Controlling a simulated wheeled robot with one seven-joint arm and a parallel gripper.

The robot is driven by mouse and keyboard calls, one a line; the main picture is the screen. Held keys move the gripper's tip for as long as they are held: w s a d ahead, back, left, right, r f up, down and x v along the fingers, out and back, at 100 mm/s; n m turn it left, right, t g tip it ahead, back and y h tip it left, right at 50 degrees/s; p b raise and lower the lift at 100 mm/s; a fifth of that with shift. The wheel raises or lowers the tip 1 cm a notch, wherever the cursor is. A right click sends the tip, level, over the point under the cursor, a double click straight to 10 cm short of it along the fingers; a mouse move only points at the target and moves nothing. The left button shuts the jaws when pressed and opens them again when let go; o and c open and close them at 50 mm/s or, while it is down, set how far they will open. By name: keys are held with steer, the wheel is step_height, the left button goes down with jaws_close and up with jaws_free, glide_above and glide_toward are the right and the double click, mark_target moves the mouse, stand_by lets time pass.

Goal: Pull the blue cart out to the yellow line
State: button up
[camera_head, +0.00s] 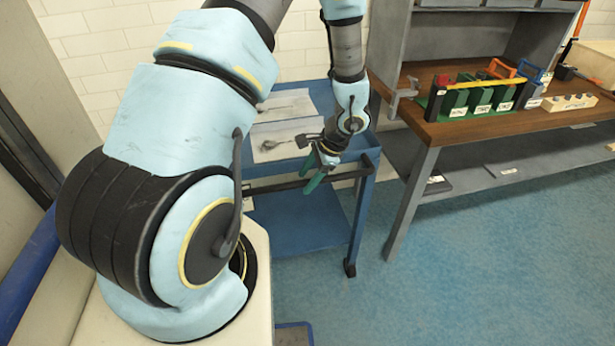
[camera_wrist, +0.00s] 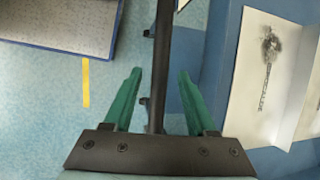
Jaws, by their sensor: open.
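The blue cart (camera_head: 300,222) stands against the tiled wall, left of the workbench, and its blue edge fills the right of the wrist view (camera_wrist: 225,60). A black handle bar (camera_head: 276,187) runs along its near side. My gripper (camera_head: 316,178) is at this bar, towards its right part. In the wrist view my gripper (camera_wrist: 160,76) has its green fingers apart, with the bar (camera_wrist: 160,50) running between them; I cannot tell if they touch it. A short yellow line (camera_wrist: 85,82) lies on the floor left of the bar. I do not see it in the head view.
Sheets of paper (camera_head: 284,138) lie on the cart top. A wooden workbench (camera_head: 470,128) with green boxes stands right of the cart. A grey, blue-edged flat thing (camera_wrist: 70,22) lies beyond the yellow line. Blue floor (camera_head: 460,270) is clear at the front right.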

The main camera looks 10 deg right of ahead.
jaws_close()
stand_by(0.3)
stand_by(1.1)
